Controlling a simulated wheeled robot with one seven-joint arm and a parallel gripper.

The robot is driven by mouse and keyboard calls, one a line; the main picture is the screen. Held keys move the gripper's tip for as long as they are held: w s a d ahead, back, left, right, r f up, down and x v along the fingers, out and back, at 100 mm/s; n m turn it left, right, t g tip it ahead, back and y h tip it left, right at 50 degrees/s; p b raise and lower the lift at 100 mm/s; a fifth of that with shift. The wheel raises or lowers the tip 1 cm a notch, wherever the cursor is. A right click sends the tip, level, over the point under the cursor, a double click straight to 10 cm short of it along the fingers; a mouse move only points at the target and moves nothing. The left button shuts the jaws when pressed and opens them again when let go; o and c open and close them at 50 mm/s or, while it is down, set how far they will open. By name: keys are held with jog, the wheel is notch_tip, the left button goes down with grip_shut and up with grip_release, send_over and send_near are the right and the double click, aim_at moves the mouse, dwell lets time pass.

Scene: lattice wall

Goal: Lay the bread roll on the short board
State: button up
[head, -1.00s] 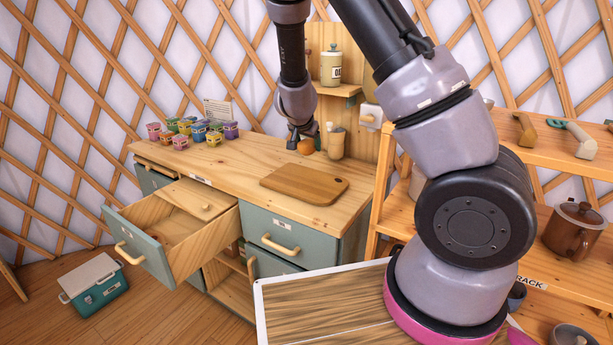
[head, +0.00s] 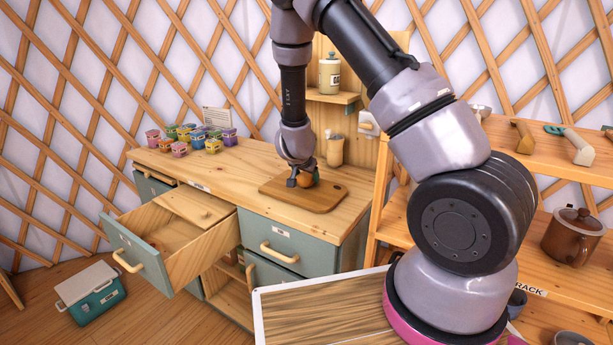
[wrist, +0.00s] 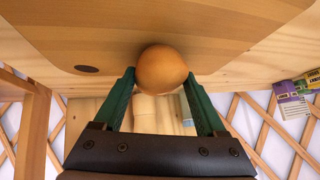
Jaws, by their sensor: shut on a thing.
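The bread roll (head: 305,180) is a round orange-brown thing held between the two green fingers of my gripper (head: 302,177). In the wrist view the roll (wrist: 162,70) sits at the fingertips of my gripper (wrist: 162,78), with a finger on each side. The short board (head: 318,199) is a brown wooden board with a hole, lying flat on the counter. In the wrist view the board (wrist: 100,30) spreads behind the roll. The roll is over the board's back part; I cannot tell whether it touches it.
Several coloured cups (head: 190,138) stand at the counter's back left. A tan bottle (head: 335,150) stands close behind the board. A drawer (head: 165,245) is pulled open at the left. The counter's (head: 220,165) middle is clear. A shelf rack (head: 470,150) stands at the right.

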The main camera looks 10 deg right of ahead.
jog(key=o, duration=1.3)
jog(key=shift+f, duration=0.15)
jog(key=shift+s+a+r, duration=0.1)
jog(key=shift+s+r, duration=0.05)
jog(key=shift+r, duration=0.25)
jog(key=s+a+r+n+y, duration=0.15)
jog(key=s+r, duration=0.35)
jog(key=r, duration=0.5)
jog(key=s+r+y, duration=0.3)
jog(key=s+r, duration=0.2)
jog(key=r, duration=0.4)
jog(key=s+a+r+y, duration=0.1)
jog(key=s+r+y, duration=0.3)
jog(key=r, duration=0.6)
jog(key=s+d+r+h, duration=0.1)
jog(key=s+d+r, duration=0.1)
jog(key=s, duration=0.4)
jog(key=s+d+r+n+h, duration=0.1)
jog(key=s+d+r, duration=0.1)
jog(key=s, duration=0.4)
jog(key=s+d+r+n+h, duration=0.1)
jog(key=s+d+r, duration=0.2)
jog(key=s, duration=0.3)
jog(key=shift+s+d+r, duration=0.1)
jog(key=shift+s+d, duration=0.15)
jog(key=shift+s, duration=0.05)
